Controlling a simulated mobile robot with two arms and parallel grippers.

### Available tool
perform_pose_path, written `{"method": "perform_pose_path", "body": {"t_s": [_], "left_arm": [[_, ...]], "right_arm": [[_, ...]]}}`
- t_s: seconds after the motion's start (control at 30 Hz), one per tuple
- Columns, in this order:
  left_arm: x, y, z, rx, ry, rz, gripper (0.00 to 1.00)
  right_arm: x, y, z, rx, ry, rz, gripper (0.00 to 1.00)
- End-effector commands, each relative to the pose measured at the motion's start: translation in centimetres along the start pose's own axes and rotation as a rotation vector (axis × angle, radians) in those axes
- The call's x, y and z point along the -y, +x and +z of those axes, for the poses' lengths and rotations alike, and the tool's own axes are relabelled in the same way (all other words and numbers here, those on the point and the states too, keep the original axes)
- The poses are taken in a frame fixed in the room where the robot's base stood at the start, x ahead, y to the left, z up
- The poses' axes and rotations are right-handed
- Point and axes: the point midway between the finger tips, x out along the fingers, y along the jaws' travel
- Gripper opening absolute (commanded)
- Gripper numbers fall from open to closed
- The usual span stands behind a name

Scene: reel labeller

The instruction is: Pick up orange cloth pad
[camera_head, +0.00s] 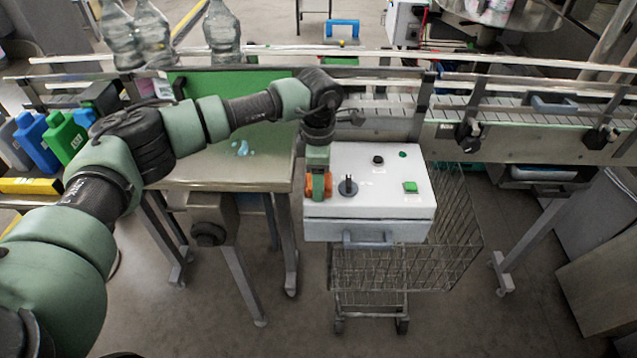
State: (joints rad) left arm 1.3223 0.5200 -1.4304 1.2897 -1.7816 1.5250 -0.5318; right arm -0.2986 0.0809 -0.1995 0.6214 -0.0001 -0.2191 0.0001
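The orange cloth pad (309,186) lies at the left edge of the white box top (365,205). My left gripper (319,190) points down right at the pad and covers its middle, so orange shows on both sides of it. The fingertips are too small and too hidden to show whether they are open or shut on the pad. My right gripper is out of view.
The white box, with a black knob (348,186) and a green button (410,187), sits on a wire cart (455,240). A beige table (225,172) stands at left. A conveyor rail (390,125) with clear bottles (222,32) runs behind.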

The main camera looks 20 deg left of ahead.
Motion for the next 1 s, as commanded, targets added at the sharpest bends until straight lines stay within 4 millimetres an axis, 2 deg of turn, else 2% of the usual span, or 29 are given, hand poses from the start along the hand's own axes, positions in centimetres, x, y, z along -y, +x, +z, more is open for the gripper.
{"method": "perform_pose_path", "body": {"t_s": [0.27,0.47,0.57,0.8,1.0], "left_arm": [[-0.1,-0.3,0.0,0.001,-0.001,0.001,0.19],[-0.1,-2.4,0.0,0.003,0.0,0.005,0.19],[-0.2,-4.3,0.0,0.003,-0.001,0.005,0.19],[-0.1,-11.4,0.1,0.003,0.001,0.007,0.19],[-0.1,-16.4,0.1,0.001,-0.001,0.004,0.19]], "right_arm": [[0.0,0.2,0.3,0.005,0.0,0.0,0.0],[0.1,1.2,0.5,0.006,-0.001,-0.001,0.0],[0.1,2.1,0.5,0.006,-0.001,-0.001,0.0],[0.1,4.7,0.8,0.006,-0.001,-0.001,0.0],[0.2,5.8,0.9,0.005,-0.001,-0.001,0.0]]}}
